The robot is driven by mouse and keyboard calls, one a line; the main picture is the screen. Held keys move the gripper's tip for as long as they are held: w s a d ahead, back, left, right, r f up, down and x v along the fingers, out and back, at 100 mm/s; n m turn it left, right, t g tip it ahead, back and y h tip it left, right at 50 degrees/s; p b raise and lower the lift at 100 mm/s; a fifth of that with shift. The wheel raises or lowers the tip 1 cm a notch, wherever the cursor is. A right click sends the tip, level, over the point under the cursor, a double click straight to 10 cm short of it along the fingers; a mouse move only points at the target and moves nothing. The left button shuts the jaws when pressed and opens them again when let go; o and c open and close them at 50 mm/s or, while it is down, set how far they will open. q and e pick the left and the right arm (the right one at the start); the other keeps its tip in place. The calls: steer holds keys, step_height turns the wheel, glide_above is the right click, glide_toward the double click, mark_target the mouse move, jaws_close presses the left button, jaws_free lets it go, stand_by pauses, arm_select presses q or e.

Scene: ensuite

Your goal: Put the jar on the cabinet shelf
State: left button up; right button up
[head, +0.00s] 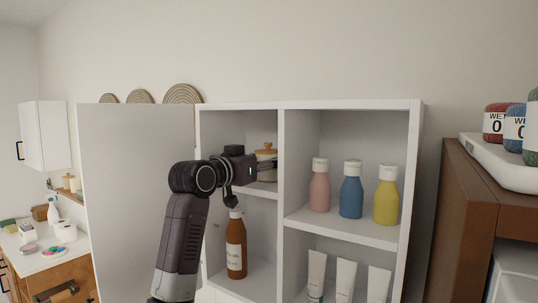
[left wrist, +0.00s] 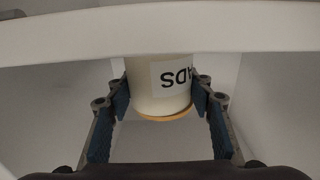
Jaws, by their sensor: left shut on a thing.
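The jar (head: 267,174) is pale with a tan knobbed lid. In the head view it is inside the cabinet's upper left compartment, just above or on the shelf (head: 262,190); I cannot tell whether it touches. My left gripper (left wrist: 160,92) is shut on the jar, with blue pads on both sides. In the left wrist view the jar (left wrist: 155,92) appears upside down, showing a label with black letters. In the head view my left gripper (head: 250,166) reaches in from the front and partly hides the jar. My right gripper is not in view.
A brown bottle (head: 236,250) stands in the compartment below. A divider (head: 281,165) separates pink (head: 320,190), blue (head: 351,195) and yellow (head: 386,202) bottles on the right. White tubes (head: 345,281) stand beneath them. The open door (head: 130,190) is left of my arm.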

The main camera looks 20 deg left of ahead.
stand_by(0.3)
arm_select(q)
steer(key=shift+f, duration=0.2)
steer(key=o, duration=1.7)
steer(key=shift+o, duration=0.2)
